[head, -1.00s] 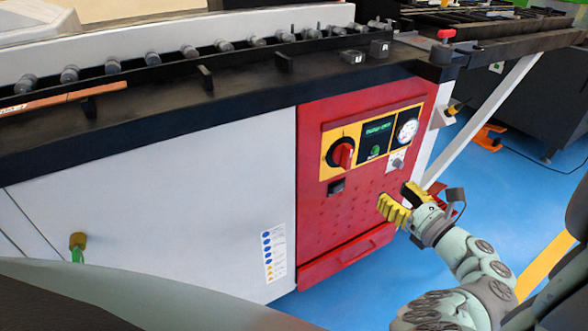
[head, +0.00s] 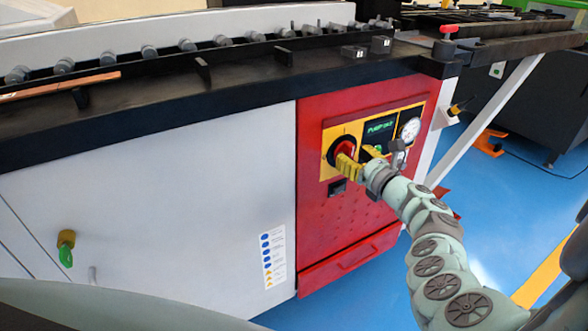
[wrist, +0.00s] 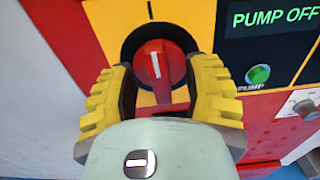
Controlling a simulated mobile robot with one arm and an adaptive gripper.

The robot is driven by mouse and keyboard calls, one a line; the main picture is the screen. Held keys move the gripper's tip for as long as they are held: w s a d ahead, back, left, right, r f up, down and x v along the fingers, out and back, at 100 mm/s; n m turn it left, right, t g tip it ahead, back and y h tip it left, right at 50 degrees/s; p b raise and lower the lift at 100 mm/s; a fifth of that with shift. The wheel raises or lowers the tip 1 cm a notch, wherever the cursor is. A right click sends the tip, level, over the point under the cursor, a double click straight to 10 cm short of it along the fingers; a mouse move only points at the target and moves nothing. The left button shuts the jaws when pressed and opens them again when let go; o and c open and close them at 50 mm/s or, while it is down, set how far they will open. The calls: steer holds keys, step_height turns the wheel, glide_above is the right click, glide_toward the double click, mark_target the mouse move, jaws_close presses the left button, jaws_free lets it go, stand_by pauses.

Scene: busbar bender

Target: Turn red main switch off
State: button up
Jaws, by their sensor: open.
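The red main switch (wrist: 158,68) is a rotary knob with a white mark, set in a black ring on a yellow plate. In the wrist view its mark stands nearly upright. In the head view the switch (head: 346,147) is partly covered by my gripper's yellow fingers. My gripper (head: 350,165) is at the panel just below the switch. In the wrist view my gripper (wrist: 160,95) is open, with one finger on each side of the knob's lower part. I cannot tell whether the fingers touch the knob.
A display (wrist: 270,20) reading PUMP OFF and a green pump button (wrist: 258,75) are right of the switch. A round gauge (head: 410,129) sits further right. The black table edge (head: 200,95) overhangs above. Blue floor (head: 510,210) is open at the right.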

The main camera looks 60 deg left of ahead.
steer(key=shift+s+a, duration=0.1)
steer(key=shift+a, duration=0.4)
steer(key=shift+o, duration=0.2)
steer(key=shift+d, duration=0.15)
jaws_close()
